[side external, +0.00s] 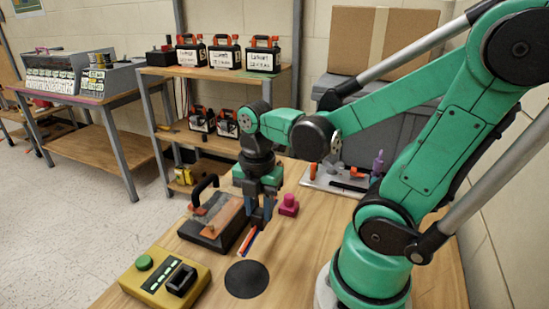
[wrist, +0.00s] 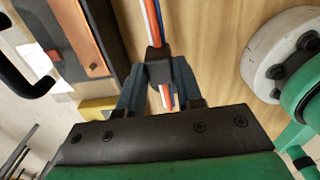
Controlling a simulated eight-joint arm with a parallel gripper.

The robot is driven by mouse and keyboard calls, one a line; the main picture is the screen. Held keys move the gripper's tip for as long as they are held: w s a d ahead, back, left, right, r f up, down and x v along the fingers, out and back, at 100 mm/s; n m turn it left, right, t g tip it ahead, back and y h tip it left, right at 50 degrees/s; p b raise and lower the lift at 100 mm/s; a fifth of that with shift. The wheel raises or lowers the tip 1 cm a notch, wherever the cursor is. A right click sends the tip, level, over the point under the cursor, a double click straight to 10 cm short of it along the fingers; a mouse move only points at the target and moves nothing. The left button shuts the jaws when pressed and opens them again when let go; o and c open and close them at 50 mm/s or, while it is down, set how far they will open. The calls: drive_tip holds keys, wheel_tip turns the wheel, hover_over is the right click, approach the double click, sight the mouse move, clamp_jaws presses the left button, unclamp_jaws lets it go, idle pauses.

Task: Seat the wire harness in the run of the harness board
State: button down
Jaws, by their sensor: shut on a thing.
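The wire harness (wrist: 153,22) is a bundle of orange, white and blue wires with a black block around it. My gripper (wrist: 159,72) is shut on the harness at this block. In the side view my gripper (side external: 262,216) points down above the table, and the harness end (side external: 248,241) slants out below it at the left. A dark board (side external: 205,240) with a copper-coloured strip and a black handle lies just left of the gripper; it may be the harness board. It also shows in the wrist view (wrist: 112,25), apart from the harness. No run is clearly visible.
A yellow box (side external: 188,291) with a green button stands at the front left. A flat black disc (side external: 246,279) lies in front of the gripper. A magenta piece (side external: 289,206) stands close at right. A tray (side external: 320,181) with small items lies behind.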

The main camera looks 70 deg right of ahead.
drive_tip(key=w+d+r, duration=0.4)
drive_tip(key=w+d, duration=0.5)
drive_tip(key=d, duration=0.1)
drive_tip(key=w+d, duration=0.2)
drive_tip(key=d, duration=1.1)
drive_tip(key=shift+w+a+f, duration=0.1)
drive_tip(key=shift+a+f, duration=0.05)
drive_tip(key=shift+f, duration=1.2)
drive_tip(key=shift+w+a+f, duration=0.1)
drive_tip(key=shift+a+f, duration=0.05)
drive_tip(key=shift+f, duration=1.2)
drive_tip(key=shift+f, duration=0.1)
drive_tip(key=shift+f, duration=0.35)
drive_tip(key=shift+f, duration=1.2)
drive_tip(key=c, duration=0.9)
unclamp_jaws()
